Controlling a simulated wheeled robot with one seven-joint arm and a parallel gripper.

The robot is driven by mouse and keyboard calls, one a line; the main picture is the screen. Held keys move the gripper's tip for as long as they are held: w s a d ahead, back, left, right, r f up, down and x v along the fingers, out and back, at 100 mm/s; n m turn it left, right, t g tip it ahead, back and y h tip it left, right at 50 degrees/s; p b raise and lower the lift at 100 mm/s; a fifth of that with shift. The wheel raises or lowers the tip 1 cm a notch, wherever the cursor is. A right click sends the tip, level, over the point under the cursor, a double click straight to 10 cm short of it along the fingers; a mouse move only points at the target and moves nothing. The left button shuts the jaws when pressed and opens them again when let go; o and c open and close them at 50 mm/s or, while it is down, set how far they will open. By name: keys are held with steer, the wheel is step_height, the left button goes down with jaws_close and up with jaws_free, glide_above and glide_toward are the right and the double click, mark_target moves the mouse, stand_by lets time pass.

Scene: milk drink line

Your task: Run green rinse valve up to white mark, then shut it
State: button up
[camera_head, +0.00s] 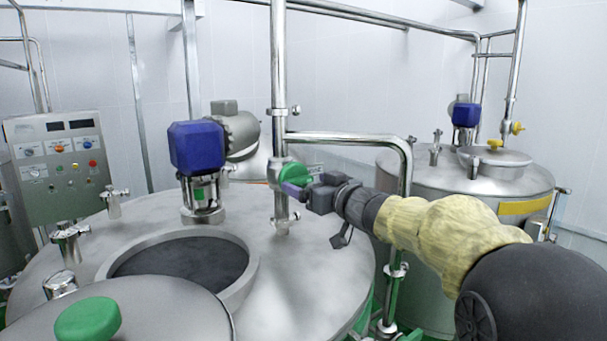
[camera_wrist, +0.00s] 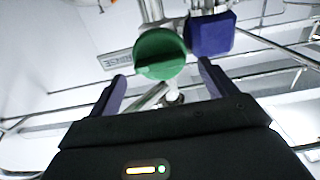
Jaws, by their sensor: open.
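The green rinse valve (camera_head: 292,174) is a round green knob on the vertical steel pipe above the near tank. It also shows in the wrist view (camera_wrist: 160,54), with a raised grip bar lying nearly level across it. A label plate reading "RINSE" (camera_wrist: 117,59) is beside it. My gripper (camera_head: 290,188) is at the valve in the head view. In the wrist view my gripper (camera_wrist: 160,75) is open, its two purple-lined fingers on either side of the knob's lower part. I cannot tell whether they touch it. I see no white mark.
The near tank (camera_head: 310,262) has an open round hatch (camera_head: 180,262) and a lid with a green knob (camera_head: 88,320). A blue motor housing (camera_head: 196,146) stands left of the valve. A bent steel pipe (camera_head: 350,138) runs close above my gripper. A control box (camera_head: 58,165) stands left.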

mark_target(297, 180)
steer(key=shift+p+x, duration=0.3)
steer(key=shift+x, duration=1.05)
steer(key=c, duration=0.8)
steer(key=shift+c, duration=0.2)
